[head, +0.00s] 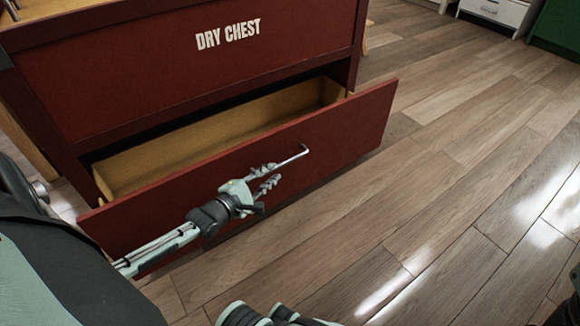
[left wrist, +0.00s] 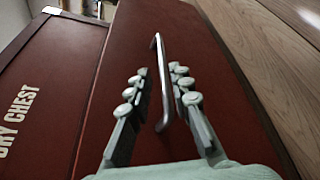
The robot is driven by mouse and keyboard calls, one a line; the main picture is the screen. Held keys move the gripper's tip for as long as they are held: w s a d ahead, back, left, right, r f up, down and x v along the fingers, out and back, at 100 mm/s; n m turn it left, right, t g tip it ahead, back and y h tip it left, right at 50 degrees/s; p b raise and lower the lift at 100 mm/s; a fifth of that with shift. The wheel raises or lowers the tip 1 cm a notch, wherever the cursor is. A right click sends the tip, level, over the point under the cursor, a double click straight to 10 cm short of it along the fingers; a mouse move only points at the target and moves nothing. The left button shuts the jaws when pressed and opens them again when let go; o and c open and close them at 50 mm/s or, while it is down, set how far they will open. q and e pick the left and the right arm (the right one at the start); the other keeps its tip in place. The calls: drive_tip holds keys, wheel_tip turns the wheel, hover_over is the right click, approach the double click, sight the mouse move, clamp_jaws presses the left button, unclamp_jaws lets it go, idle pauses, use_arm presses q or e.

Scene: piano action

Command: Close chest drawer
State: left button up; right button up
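The dark red chest (head: 110,85), lettered "DRY CHEST", stands at the upper left of the head view. Its lower drawer (head: 350,130) is pulled out, and the wooden inside shows empty where visible. My left gripper (head: 274,176) is at the drawer front, by its metal handle (head: 303,151). In the left wrist view the handle (left wrist: 157,70) runs between the two spread fingers of the gripper (left wrist: 155,92), with gaps on both sides. The drawer front (left wrist: 120,45) lies behind it. My right gripper cannot be made out in either view.
Wooden floor (head: 450,170) is open to the right and in front of the drawer. A white cabinet (head: 492,12) and a green one (head: 558,28) stand far off at the upper right. The upper front (head: 200,65) of the chest is flush.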

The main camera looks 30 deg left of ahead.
sight(281, 166)
use_arm(q)
drive_tip(key=shift+w+a+f+n, duration=0.2)
drive_tip(key=shift+a+f+n, duration=0.1)
drive_tip(key=shift+a, duration=0.1)
drive_tip(key=b+x, duration=0.3)
drive_tip(key=x, duration=0.4)
drive_tip(key=shift+w+d+f, duration=0.1)
drive_tip(key=shift+w, duration=0.1)
clamp_jaws()
